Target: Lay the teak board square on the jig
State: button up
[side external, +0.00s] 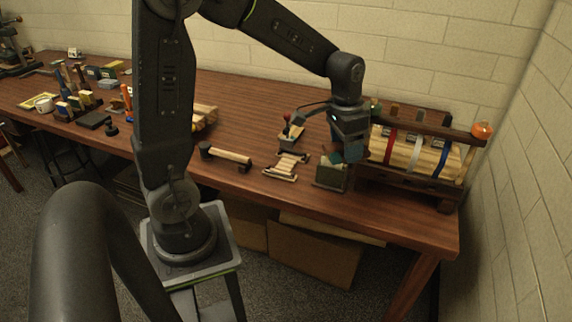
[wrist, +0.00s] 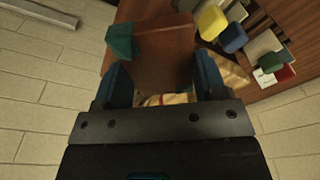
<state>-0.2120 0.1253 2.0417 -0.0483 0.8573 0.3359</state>
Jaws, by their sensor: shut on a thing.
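My gripper (side external: 352,152) is over the right part of the workbench in the side view, pointing down beside a wooden rack. In the wrist view its two blue fingers (wrist: 163,80) stand on either side of a flat brown board (wrist: 160,55), which looks like the teak board, and are shut on it. The board is hard to make out in the side view, hidden by the gripper. A small pale slatted wooden frame (side external: 288,165), perhaps the jig, lies on the bench left of my gripper, apart from it.
A greenish open box (side external: 331,174) stands just below and left of my gripper. The rack (side external: 420,130) with rolls and coloured bands is close on the right. A wooden bar on dark ends (side external: 228,156) lies left. The bench (side external: 250,110) behind is mostly clear.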

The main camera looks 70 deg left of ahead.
jog(key=s+a+r, duration=0.6)
jog(key=a+r, duration=0.1)
jog(key=r, duration=0.3)
jog(key=n+y, duration=0.1)
jog(key=n, duration=0.8)
send_over(286, 164)
jog(key=f, duration=2)
jog(key=shift+d+f, duration=0.15)
jog(key=shift+d, duration=0.25)
jog(key=shift+a+f+n, duration=0.2)
jog(key=shift+f+n, duration=0.05)
jog(key=shift+n, duration=0.05)
jog(key=shift+s+a+f, duration=0.1)
jog(key=shift+a+f, duration=0.05)
jog(key=shift+f, duration=1.45)
jog(key=shift+f, duration=0.15)
jog(key=o, duration=0.9)
jog(key=shift+o, duration=0.2)
